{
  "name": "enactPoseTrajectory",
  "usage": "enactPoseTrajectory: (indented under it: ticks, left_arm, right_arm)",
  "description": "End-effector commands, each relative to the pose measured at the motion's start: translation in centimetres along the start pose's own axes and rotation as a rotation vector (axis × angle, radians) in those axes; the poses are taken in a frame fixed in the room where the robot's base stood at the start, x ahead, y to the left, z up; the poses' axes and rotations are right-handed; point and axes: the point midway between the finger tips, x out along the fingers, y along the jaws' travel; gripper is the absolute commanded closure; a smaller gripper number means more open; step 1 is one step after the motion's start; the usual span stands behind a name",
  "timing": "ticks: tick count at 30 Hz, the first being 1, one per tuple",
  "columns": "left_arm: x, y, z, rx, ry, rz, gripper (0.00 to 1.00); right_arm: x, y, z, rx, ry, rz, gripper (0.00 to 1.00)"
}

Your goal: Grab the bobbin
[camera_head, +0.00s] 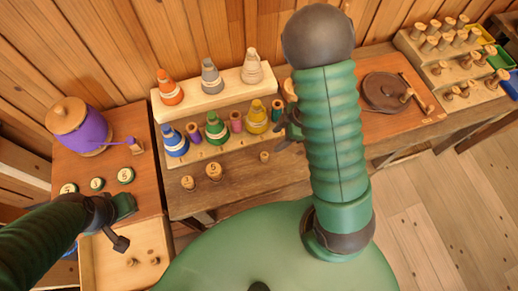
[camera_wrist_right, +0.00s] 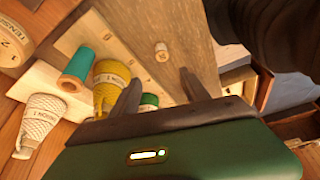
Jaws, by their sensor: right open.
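Several spools stand on a stepped pale rack (camera_head: 225,90) in the head view: orange, grey and cream above, blue, green and yellow below. A small wooden bobbin-like piece (camera_head: 264,156) stands alone on the bench. What looks like the same piece (camera_wrist_right: 161,52) shows in the right wrist view, beyond my fingers. My right gripper (camera_wrist_right: 162,90) is open with nothing between its fingertips. A yellow cone (camera_wrist_right: 110,78) is beside its left finger. My left gripper (camera_head: 123,224) hangs at the lower left; its jaw state is unclear. The frames do not settle which spool is the bobbin.
A purple pot (camera_head: 80,126) stands on the left table. A dark disc (camera_head: 385,92) lies on a board at right, near a peg rack (camera_head: 450,45). My right arm hides part of the bench.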

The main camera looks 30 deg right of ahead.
Motion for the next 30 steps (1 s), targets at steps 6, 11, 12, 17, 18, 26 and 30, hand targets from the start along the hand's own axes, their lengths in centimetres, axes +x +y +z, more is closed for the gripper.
enactPoseTrajectory:
  ticks: [6,11,12,17,18,26,30]
  left_arm:
    - [2.3,0.0,0.6,0.0,0.0,0.0,1.0]
    - [2.8,0.0,0.6,0.0,0.0,0.0,1.0]
    - [2.8,0.0,0.7,0.0,0.0,0.0,1.0]
    - [3.6,0.0,0.8,0.0,0.0,0.0,1.0]
    - [3.8,0.0,0.9,0.0,0.0,0.0,1.0]
    - [4.0,0.0,0.9,0.0,0.0,0.0,1.0]
    - [4.0,0.0,0.9,0.0,0.0,0.0,1.0]
  right_arm:
    - [6.5,0.2,0.4,0.002,-0.001,-0.005,0.46]
    - [8.9,0.3,0.2,0.001,0.0,-0.002,0.46]
    - [9.2,0.2,0.2,0.0,0.0,-0.002,0.46]
    - [11.5,-0.3,0.9,0.002,-0.001,-0.003,0.46]
    - [12.3,-0.5,1.2,0.002,-0.001,-0.004,0.46]
    - [14.3,-0.4,1.0,0.002,0.0,-0.001,0.46]
    - [14.3,-0.4,1.0,0.001,0.001,0.0,0.49]
